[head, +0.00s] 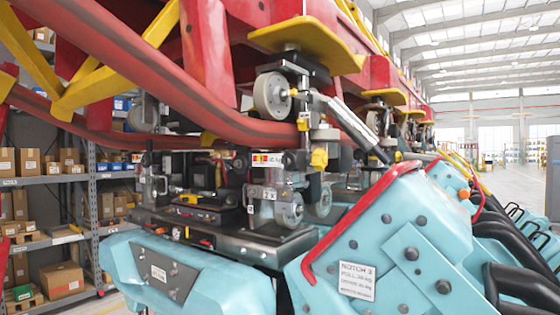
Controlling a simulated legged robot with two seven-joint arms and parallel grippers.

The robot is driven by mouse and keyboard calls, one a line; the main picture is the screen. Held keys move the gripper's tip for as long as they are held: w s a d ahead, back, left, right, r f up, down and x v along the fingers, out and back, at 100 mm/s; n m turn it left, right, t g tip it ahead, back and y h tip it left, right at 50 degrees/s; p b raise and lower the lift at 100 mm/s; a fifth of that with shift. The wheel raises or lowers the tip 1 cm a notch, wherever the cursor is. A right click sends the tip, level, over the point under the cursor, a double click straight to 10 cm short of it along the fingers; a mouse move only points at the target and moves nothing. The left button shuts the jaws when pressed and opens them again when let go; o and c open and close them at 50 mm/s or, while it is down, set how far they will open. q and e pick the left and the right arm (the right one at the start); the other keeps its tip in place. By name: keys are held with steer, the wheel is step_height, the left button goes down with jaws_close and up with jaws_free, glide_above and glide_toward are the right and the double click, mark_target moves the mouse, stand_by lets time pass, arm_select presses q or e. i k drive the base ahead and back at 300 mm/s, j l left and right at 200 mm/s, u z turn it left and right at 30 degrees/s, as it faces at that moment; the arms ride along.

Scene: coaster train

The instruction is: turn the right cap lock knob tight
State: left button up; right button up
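Several yellow parts that look like knobs sit on the wheel assembly in the middle of the head view. One larger yellow knob (320,158) is at the right side of the assembly, below the red rail. A smaller yellow piece (303,124) is just above it, and another small yellow tip (293,92) is beside the upper wheel (271,95). I cannot tell which of them is the right cap lock knob, or how tight it is. Neither of my grippers shows in this view.
A red tubular rail (150,75) crosses overhead from the upper left. A dark chassis plate (180,225) lies under the wheels. Teal car bodies (400,235) fill the lower right, one with a "NOTCH 2" label (357,281). Shelves with boxes (70,170) stand at left.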

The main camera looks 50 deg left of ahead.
mark_target(286, 161)
steer(key=u, duration=1.6)
